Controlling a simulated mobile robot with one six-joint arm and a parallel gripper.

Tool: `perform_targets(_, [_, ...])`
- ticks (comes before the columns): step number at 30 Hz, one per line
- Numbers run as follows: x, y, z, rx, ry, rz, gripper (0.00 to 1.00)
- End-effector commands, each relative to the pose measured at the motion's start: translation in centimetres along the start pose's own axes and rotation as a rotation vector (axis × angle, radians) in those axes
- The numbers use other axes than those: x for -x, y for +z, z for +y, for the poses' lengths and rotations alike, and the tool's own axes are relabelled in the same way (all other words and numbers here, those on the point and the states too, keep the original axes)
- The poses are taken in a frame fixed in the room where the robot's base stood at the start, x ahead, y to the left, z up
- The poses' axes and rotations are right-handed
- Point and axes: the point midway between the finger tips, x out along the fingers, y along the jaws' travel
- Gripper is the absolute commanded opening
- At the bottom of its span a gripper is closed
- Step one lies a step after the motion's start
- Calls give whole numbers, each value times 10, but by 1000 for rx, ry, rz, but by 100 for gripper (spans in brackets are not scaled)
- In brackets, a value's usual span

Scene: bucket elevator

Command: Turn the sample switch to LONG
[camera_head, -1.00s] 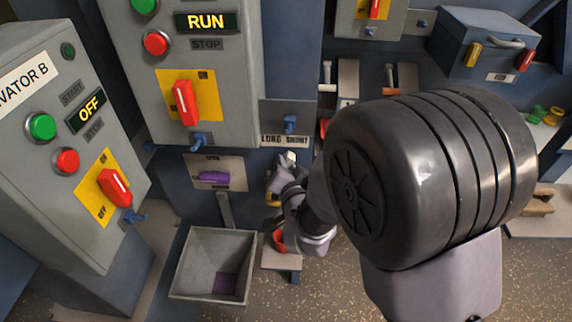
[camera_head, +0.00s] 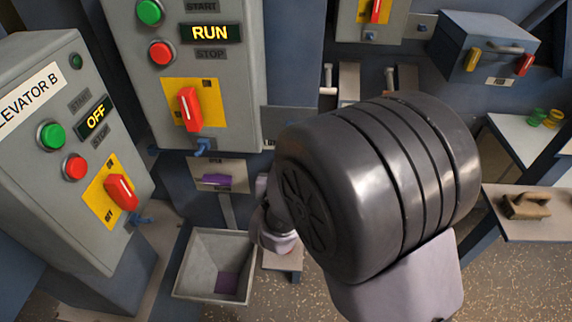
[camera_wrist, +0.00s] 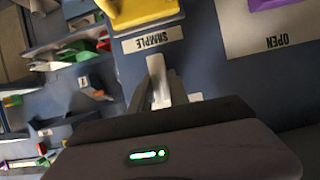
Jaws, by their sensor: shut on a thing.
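The sample switch shows in the wrist view as a pale narrow lever (camera_wrist: 157,72), just below the upside-down SAMPLE label (camera_wrist: 152,38). My gripper (camera_wrist: 172,98) is shut on this lever; its dark body fills the bottom of the wrist view and hides the lever's base and the position markings. In the head view my own dark arm covers the switch and my fingertips. Only the left end of the LONG/SHORT label (camera_head: 268,145) shows there, so I cannot read which way the switch points.
A purple handle (camera_head: 217,180) and a grey hopper (camera_head: 185,268) are left of my arm. Above stands a panel (camera_head: 228,115) reading RUN with a red switch (camera_head: 190,110). The ELEVATOR B panel (camera_head: 45,145) reads OFF. A yellow part (camera_wrist: 145,10) is beside the SAMPLE label.

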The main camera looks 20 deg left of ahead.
Motion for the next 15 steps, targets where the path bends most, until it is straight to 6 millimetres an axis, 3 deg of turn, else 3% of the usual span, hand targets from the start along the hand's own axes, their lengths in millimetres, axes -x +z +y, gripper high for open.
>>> perform_targets(15, [0,-3,-6,410,169,4,0])
